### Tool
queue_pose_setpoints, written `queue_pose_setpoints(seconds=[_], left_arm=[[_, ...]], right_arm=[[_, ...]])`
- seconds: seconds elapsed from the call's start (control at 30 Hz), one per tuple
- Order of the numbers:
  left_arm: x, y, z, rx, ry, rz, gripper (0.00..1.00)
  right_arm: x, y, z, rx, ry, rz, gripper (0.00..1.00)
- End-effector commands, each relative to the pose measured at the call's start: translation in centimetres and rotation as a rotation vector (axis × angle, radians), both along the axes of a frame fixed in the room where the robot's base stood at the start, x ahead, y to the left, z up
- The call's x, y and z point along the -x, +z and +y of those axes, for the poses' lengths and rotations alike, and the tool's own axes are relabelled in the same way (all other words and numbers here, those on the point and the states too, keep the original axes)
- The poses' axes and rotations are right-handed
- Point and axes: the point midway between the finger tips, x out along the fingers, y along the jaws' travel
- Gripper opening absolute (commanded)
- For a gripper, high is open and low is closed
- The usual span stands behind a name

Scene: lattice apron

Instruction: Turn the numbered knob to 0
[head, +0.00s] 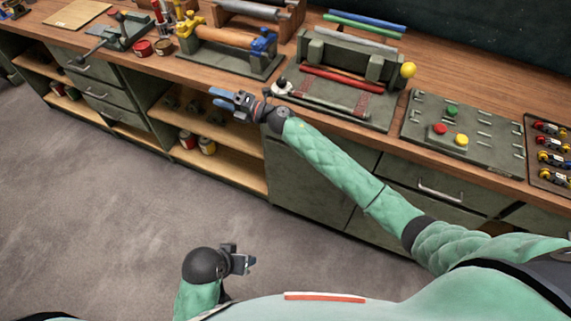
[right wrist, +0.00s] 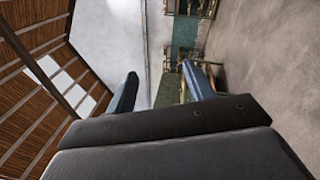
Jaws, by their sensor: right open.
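I cannot make out a knob with readable numbers in either view. A small dark and pale round part (head: 282,87) sits at the left front corner of a green roller device (head: 345,100) on the bench; I cannot tell whether it is the numbered knob. My right gripper (head: 219,97) is left of that part, over the bench's front edge, pointing left. It is open, and the right wrist view shows its two blue fingers (right wrist: 160,88) apart with nothing between them. My left gripper (head: 250,261) hangs low over the floor, away from the bench; its finger gap is unclear.
Open shelves with cans lie below. The grey floor (head: 90,210) is clear.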

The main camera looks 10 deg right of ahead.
Motion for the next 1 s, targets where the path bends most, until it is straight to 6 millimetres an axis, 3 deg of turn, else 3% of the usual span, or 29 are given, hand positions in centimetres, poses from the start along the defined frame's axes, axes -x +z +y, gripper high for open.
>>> queue_pose_setpoints(seconds=[0.37,1.0], left_arm=[[0.0,-0.3,0.0,0.0,0.0,0.0,0.53],[0.0,-0.7,0.0,0.0,0.0,0.0,0.53]], right_arm=[[-0.6,-3.6,-3.8,-0.193,-0.217,0.239,0.53],[-0.2,-11.9,-9.8,-0.38,-0.485,0.565,0.53]])
